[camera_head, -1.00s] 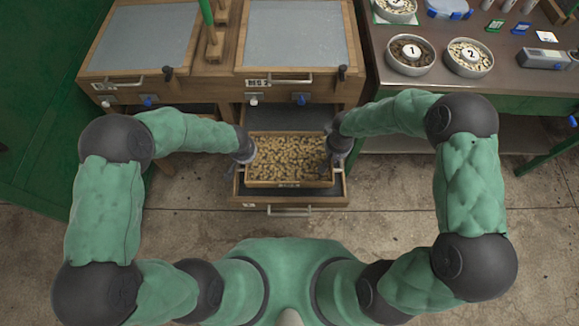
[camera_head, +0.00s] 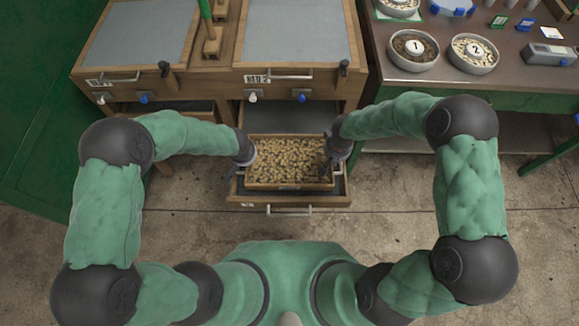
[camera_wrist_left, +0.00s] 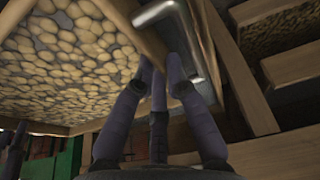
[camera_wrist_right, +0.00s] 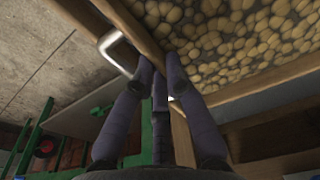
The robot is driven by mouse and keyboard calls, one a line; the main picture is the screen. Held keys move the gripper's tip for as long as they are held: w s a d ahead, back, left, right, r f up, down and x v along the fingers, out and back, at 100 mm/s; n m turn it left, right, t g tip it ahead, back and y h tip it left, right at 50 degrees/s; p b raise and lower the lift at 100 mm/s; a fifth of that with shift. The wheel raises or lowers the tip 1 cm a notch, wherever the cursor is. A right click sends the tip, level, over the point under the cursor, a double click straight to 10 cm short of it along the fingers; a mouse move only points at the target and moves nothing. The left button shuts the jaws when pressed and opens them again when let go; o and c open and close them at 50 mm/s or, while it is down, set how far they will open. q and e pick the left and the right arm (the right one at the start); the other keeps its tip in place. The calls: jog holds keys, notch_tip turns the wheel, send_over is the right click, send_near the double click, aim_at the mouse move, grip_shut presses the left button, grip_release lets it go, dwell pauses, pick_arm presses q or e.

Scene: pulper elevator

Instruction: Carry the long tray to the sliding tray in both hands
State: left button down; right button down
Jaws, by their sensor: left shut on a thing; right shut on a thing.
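The long tray (camera_head: 290,187) is a shallow wooden box full of pale beans. It lies level over the pulled-out sliding tray (camera_head: 340,200), a wooden drawer under the bench. I cannot tell whether it touches the drawer's floor. My left gripper (camera_head: 247,158) is shut on the long tray's left end, where a metal handle (camera_wrist_left: 172,12) shows in the left wrist view. My right gripper (camera_head: 331,160) is shut on its right end, beside another metal handle (camera_wrist_right: 118,50) in the right wrist view. Fingers hide parts of both ends.
The wooden bench (camera_head: 225,85) with grey-topped bays stands behind the drawer. A dark table (camera_head: 400,88) at the right holds numbered bowls (camera_head: 474,53) and small items. A green panel (camera_head: 40,120) is at the left. Concrete floor lies in front of the drawer.

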pick_arm(q)
jog(key=shift+f+b, duration=0.5)
jog(key=shift+f, duration=0.1)
pick_arm(e)
jog(key=shift+w+f, duration=0.1)
jog(key=shift+f, duration=0.45)
pick_arm(q)
jog(key=c, duration=1.7)
grip_release()
jog(key=shift+f, duration=0.15)
pick_arm(e)
jog(key=c, duration=1.7)
grip_release()
jog(key=shift+f, duration=0.15)
pick_arm(q)
jog(key=o, duration=0.4)
pick_arm(e)
jog(key=o, duration=0.4)
pick_arm(q)
jog(key=shift+o, duration=0.2)
pick_arm(e)
jog(key=shift+o, duration=0.2)
jog(key=shift+r, duration=0.6)
pick_arm(q)
jog(key=v, duration=1.2)
pick_arm(e)
notch_tip(320, 180, up, 11)
jog(key=s, duration=0.1)
jog(key=shift+s, duration=0.35)
jog(key=shift+f, duration=0.1)
